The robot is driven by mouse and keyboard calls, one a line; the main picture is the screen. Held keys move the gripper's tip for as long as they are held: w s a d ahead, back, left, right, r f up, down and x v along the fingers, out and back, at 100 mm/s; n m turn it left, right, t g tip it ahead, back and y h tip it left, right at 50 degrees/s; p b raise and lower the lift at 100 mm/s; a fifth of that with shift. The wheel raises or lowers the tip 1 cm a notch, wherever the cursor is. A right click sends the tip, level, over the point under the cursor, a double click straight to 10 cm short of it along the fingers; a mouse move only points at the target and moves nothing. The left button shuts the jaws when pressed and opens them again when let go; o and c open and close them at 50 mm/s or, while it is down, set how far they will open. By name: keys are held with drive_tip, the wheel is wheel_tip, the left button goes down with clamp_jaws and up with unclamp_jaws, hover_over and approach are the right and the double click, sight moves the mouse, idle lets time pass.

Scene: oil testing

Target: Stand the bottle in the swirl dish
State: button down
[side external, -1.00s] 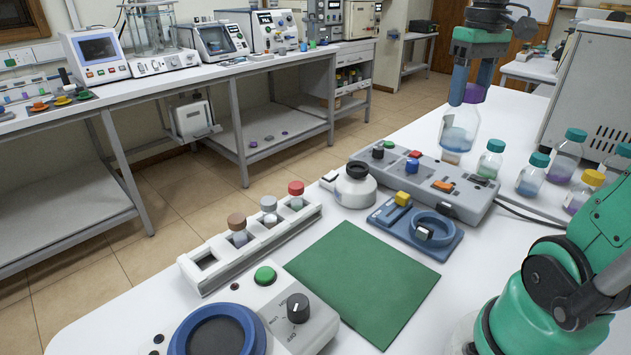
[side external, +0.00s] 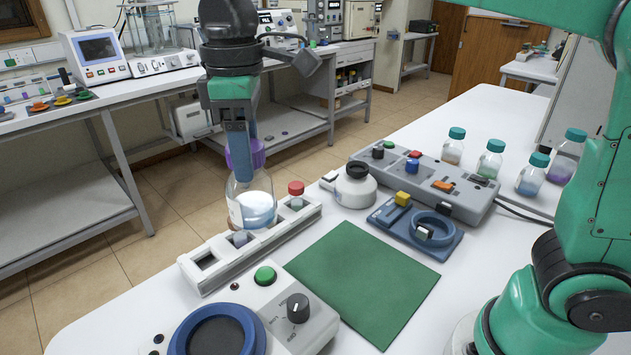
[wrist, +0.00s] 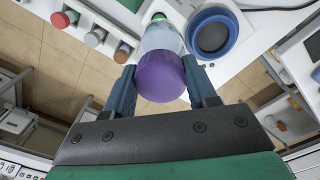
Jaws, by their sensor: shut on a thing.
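My gripper (side external: 242,160) is shut on the purple cap of a clear bottle (side external: 254,208) with pale blue liquid. The bottle hangs upright, and in the side view it overlaps the vial rack. In the wrist view the purple cap (wrist: 161,77) sits between the two fingers (wrist: 163,88), with the clear body beyond it. The swirl dish (side external: 248,318) is a blue ring with a dark centre on a white unit at the lower left, partly cut by the frame edge. It also shows in the wrist view (wrist: 232,30), right of the bottle.
The white rack (side external: 275,238) holds capped vials, partly hidden by the bottle. The dish's unit has a green button (side external: 264,275) and a dark knob (side external: 298,307). A green mat (side external: 365,280) lies bare. A blue ring holder (side external: 447,245) and several teal-capped bottles (side external: 490,160) stand right.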

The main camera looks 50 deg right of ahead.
drive_tip(key=s+a+f+n, duration=0.2)
drive_tip(key=s+a+n, duration=0.2)
drive_tip(key=a, duration=0.6)
wheel_tip(320, 180, down, 8)
drive_tip(key=shift+s+a, duration=0.2)
drive_tip(key=shift+a, duration=0.1)
drive_tip(key=shift+c, duration=1.4)
unclamp_jaws()
